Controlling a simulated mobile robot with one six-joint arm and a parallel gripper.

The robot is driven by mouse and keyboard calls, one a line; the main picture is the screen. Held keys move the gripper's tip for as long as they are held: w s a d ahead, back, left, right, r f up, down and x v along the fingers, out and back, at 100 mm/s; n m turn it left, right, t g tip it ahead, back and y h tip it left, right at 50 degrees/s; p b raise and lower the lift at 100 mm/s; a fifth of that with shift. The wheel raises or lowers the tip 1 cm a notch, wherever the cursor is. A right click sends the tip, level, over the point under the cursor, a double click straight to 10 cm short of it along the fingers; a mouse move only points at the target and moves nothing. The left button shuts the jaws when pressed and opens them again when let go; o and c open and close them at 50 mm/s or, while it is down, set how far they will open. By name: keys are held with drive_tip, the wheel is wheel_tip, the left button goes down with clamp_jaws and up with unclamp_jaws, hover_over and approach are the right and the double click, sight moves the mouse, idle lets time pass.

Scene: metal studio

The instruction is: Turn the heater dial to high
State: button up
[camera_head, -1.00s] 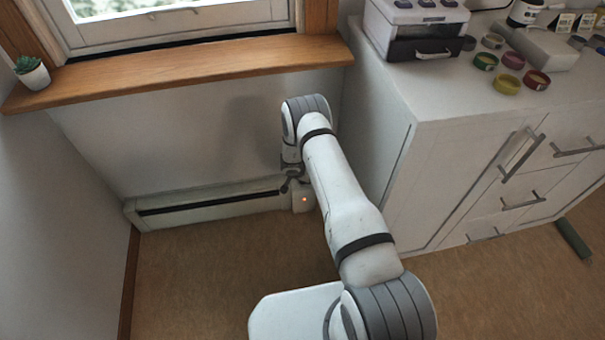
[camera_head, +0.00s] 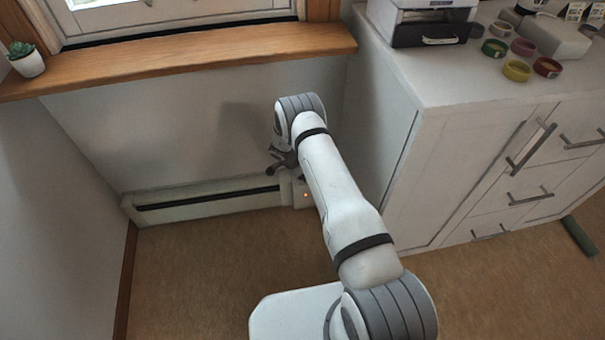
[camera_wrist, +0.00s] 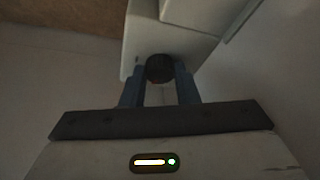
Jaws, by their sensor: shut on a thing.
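The baseboard heater (camera_head: 205,203) runs along the wall under the window, with its control box at the right end by the cabinet. A small orange light shows on that box in the head view. In the wrist view, the round black dial (camera_wrist: 159,68) sits on the pale box (camera_wrist: 190,45). My gripper (camera_wrist: 160,75) has its two blue fingers on either side of the dial and is shut on it. Any marks on the dial are too dark to read. In the head view, my gripper (camera_head: 284,163) is small and partly hidden by my arm.
A white cabinet (camera_head: 385,145) with drawers stands close on the right of the heater. A wooden window sill (camera_head: 180,60) juts out above, with a potted plant (camera_head: 27,60) at its left end. The brown floor in front of the heater is clear.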

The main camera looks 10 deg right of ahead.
idle(0.3)
drive_tip(key=o, duration=1)
drive_tip(key=shift+c, duration=0.2)
drive_tip(key=p+v, duration=0.2)
drive_tip(key=v, duration=0.5)
drive_tip(key=shift+r+p, duration=0.35)
drive_tip(key=shift+a, duration=0.1)
